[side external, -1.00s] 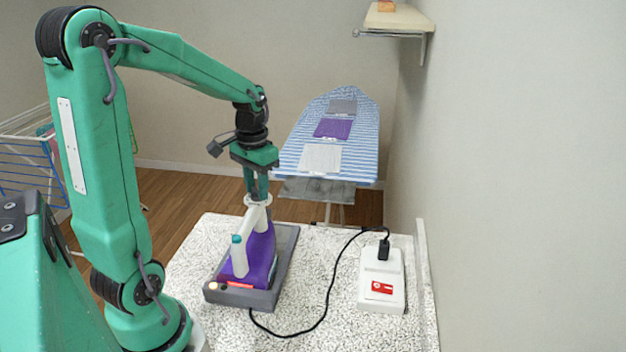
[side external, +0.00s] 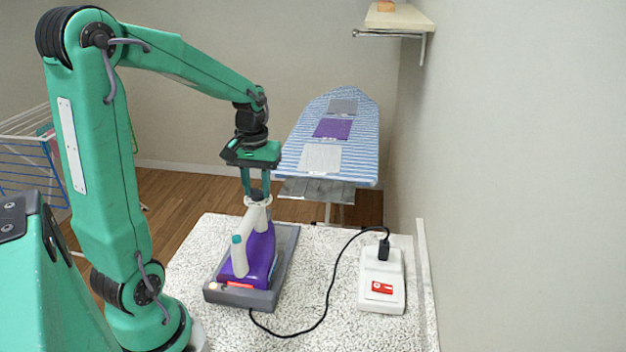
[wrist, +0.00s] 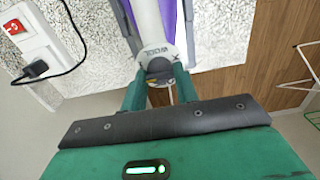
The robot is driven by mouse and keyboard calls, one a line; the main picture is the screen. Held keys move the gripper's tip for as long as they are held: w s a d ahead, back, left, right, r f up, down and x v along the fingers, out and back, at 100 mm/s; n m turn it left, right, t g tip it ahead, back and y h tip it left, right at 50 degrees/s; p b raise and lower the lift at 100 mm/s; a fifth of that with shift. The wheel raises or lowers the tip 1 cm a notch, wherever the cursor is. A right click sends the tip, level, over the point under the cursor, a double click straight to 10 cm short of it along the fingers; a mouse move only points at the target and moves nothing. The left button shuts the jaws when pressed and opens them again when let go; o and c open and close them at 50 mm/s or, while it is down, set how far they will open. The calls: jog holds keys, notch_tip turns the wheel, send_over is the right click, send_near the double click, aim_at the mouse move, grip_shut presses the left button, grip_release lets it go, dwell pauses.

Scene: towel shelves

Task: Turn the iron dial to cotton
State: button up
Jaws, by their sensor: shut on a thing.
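The iron (side external: 257,255) has a purple body and a white handle, and rests on a grey base (side external: 284,262) on the speckled table. Its dial (wrist: 160,68) is at the far end of the handle, dark-topped, with a pale ring carrying lettering that seems to include "WOOL". My gripper (side external: 256,198) points down over that end, and its fingers are shut on the dial, one on each side. It also shows in the wrist view (wrist: 160,84). The fingers partly cover the dial, and I cannot tell which setting it points to.
A white power box (side external: 382,280) with a red switch stands to the right, with a black cord (side external: 328,300) running to the iron. Behind is a striped ironing board (side external: 354,103) with several cloth patches. A drying rack (side external: 30,160) stands at left; a wall shelf (side external: 400,18) is above.

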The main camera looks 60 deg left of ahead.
aim_at(257, 189)
dwell(0.4)
jog(key=o, duration=1)
jog(key=shift+r, duration=3.95)
jog(key=shift+d, duration=0.1)
jog(key=s+d+m+t, duration=0.2)
jog(key=d+m, duration=0.1)
jog(key=d, duration=0.2)
jog(key=s+d+m+t, duration=0.1)
jog(key=s+d+m, duration=0.2)
jog(key=d, duration=0.2)
jog(key=s+d+m+t, duration=0.2)
jog(key=d+m, duration=0.1)
jog(key=d, duration=0.3)
jog(key=shift+s+r+t, duration=0.15)
jog(key=shift+s+t, duration=0.15)
jog(key=shift+s, duration=0.1)
